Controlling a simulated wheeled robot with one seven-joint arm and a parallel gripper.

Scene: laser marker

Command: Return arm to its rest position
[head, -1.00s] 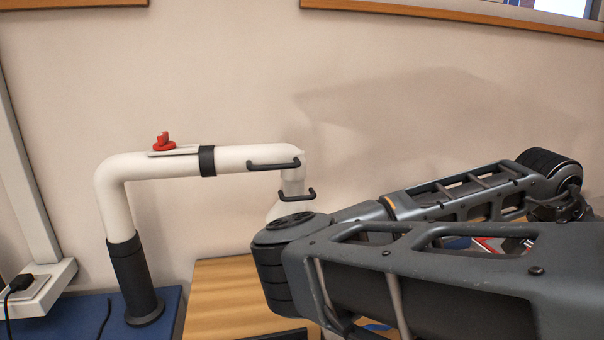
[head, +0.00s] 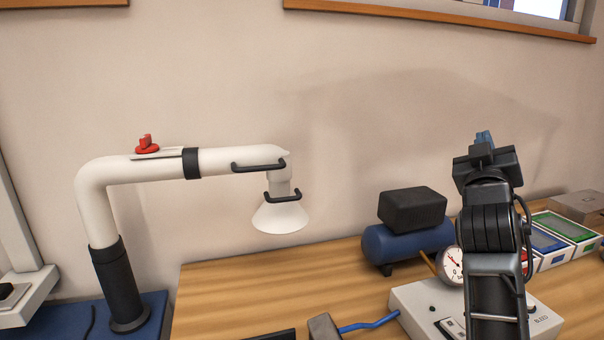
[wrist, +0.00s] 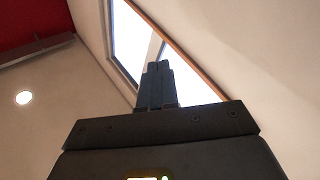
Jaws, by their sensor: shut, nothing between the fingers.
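My gripper (head: 484,138) is raised at the right of the head view, pointing up, in front of the wall and above the bench. In the wrist view its fingers (wrist: 158,80) are together with nothing between them. Behind them the wrist view shows only a window, wall and ceiling. My arm rises from the bottom right of the head view and hides part of the bench and the equipment behind it.
A white fume extraction arm (head: 225,161) with a conical hood (head: 280,217) stands at left. On the wooden bench (head: 235,290) are a blue compressor (head: 385,245), a pressure gauge (head: 451,265), a white control box (head: 410,300) and trays (head: 565,226). The bench's left part is mostly clear.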

